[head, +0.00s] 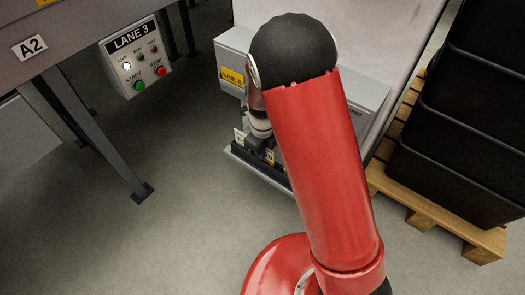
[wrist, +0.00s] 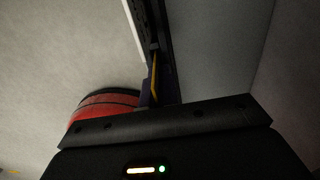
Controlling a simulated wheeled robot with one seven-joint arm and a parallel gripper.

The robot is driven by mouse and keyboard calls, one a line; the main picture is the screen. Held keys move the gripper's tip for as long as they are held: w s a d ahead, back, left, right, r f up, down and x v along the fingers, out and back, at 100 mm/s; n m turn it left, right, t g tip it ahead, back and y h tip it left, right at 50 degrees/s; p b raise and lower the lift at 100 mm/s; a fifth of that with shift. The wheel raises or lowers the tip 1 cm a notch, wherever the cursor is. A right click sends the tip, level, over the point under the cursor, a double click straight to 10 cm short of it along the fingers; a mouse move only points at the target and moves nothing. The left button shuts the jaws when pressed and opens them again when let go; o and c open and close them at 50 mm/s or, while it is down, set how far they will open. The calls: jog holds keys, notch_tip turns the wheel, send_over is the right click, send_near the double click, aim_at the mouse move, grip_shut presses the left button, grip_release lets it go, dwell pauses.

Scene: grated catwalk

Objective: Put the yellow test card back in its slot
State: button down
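My gripper (wrist: 153,82) is at the dark rack, with its fingers close together. A thin yellow edge, the yellow test card (wrist: 154,70), shows between the dark fingers, seen nearly edge-on. The gripper appears shut on it. A dark slotted rack (wrist: 163,35) with a pale edge lies just beyond the fingertips. In the head view the rack (head: 250,165) stands at the foot of a grey cabinet, and my gripper (head: 262,148) is over it, partly hidden by my red arm. Small pale pieces show there, too small to tell apart. The slot itself is hidden.
The grey cabinet (head: 233,60) with a yellow LINE B label stands behind the rack. A LANE 3 button box (head: 135,60) hangs at upper left beside a table leg (head: 110,150). Black crates (head: 455,130) sit on a wooden pallet (head: 425,210) at right. Floor at left is clear.

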jog(key=shift+f, duration=0.1)
jog(key=shift+f, duration=0.15)
jog(key=c, duration=1.7)
grip_release()
jog(key=shift+b, duration=0.5)
notch_tip(320, 180, up, 16)
jog(key=p, duration=0.4)
jog(key=shift+f, duration=0.15)
jog(key=shift+s, duration=0.15)
